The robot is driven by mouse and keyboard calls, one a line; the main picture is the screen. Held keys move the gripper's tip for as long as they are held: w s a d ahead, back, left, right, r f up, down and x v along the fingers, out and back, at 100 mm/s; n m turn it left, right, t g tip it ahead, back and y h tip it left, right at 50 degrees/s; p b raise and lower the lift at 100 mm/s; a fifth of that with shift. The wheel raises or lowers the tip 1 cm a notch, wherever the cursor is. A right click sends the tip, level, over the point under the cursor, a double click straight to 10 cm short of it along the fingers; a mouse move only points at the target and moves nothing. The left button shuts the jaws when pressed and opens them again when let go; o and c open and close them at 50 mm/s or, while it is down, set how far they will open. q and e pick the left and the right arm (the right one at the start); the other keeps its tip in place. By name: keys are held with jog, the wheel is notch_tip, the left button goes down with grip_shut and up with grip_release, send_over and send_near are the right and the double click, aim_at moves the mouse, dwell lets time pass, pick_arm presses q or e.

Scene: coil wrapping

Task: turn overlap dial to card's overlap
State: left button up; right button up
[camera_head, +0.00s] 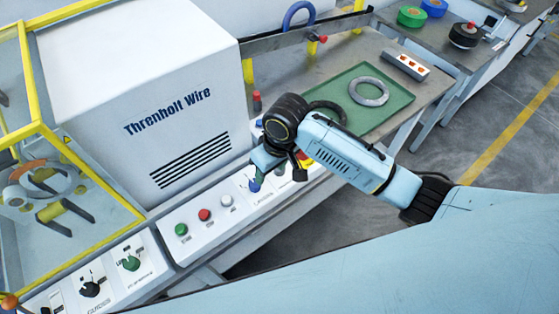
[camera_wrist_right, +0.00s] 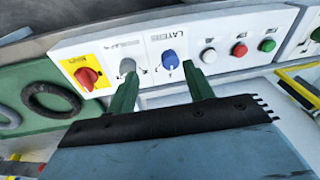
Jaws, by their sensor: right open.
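The wrist view shows a white control panel (camera_wrist_right: 250,30) with a grey dial (camera_wrist_right: 127,67) and a blue dial (camera_wrist_right: 171,61) labelled LAYERS. The grey dial's label is too small to read, so I cannot tell whether it is the overlap dial. My right gripper (camera_wrist_right: 160,72) is open, its green fingers apart, with one fingertip near the grey dial and the other just beside the blue dial. In the head view my right gripper (camera_head: 258,174) is low over the panel, and the blue dial (camera_head: 254,185) shows by its fingers. No overlap card is readable. My left gripper is out of view.
A red switch on a yellow plate (camera_wrist_right: 88,78) lies beside the grey dial. Green (camera_head: 181,230), red (camera_head: 205,214) and white (camera_head: 227,200) buttons sit on the panel. A green tray (camera_head: 392,118) holds a grey ring (camera_head: 369,91). The white Threnholt Wire housing (camera_head: 140,75) rises behind.

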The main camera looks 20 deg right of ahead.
jog(key=w+d+r+h, duration=0.2)
jog(key=w+d+r, duration=0.2)
jog(key=w+r, duration=0.15)
jog(key=shift+g, duration=0.4)
notch_tip(320, 180, down, 14)
jog(key=shift+a+r+b, duration=0.1)
jog(key=shift+a+b, duration=0.05)
jog(key=shift+b, duration=0.3)
jog(key=c, duration=1)
